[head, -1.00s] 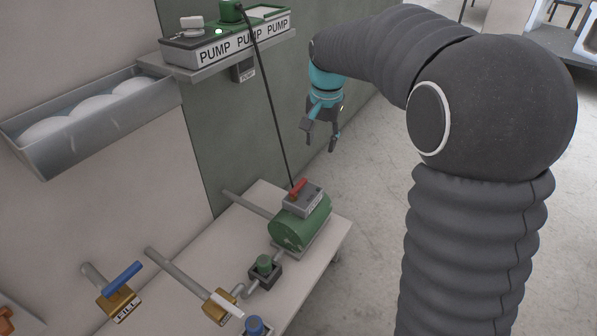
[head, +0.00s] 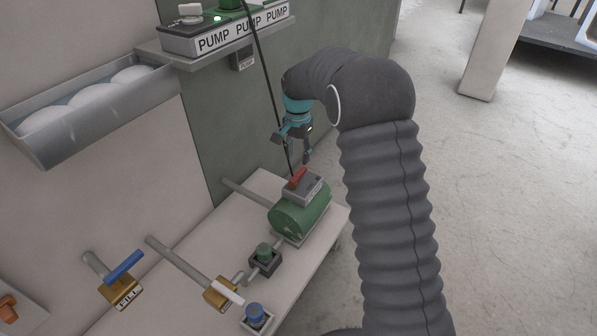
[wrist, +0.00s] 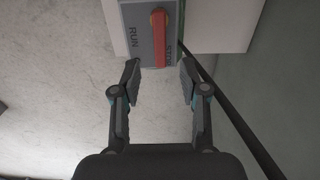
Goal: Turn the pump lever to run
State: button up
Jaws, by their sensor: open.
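The pump lever (head: 298,178) is a red handle on a grey box (head: 306,191) on top of the green pump (head: 302,217). In the wrist view the red lever (wrist: 159,40) lies along the picture's vertical, between the label RUN on the left and a second label, partly hidden by it, on the right. My gripper (head: 294,159) is open and empty, above and behind the lever in the head view. In the wrist view my gripper (wrist: 160,68) has its fingertips spread either side of the lever's near end, apart from it.
A black cable (head: 268,85) hangs from the shelf (head: 160,57) to the pump area, close to my gripper. A blue-handled valve (head: 122,268), a white-handled valve (head: 222,292) and green and blue knobs stand on the bench. Open floor lies to the right.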

aim_at(298, 174)
notch_tip(298, 174, down, 7)
jog(key=shift+f, duration=0.2)
dwell(0.3)
grip_shut()
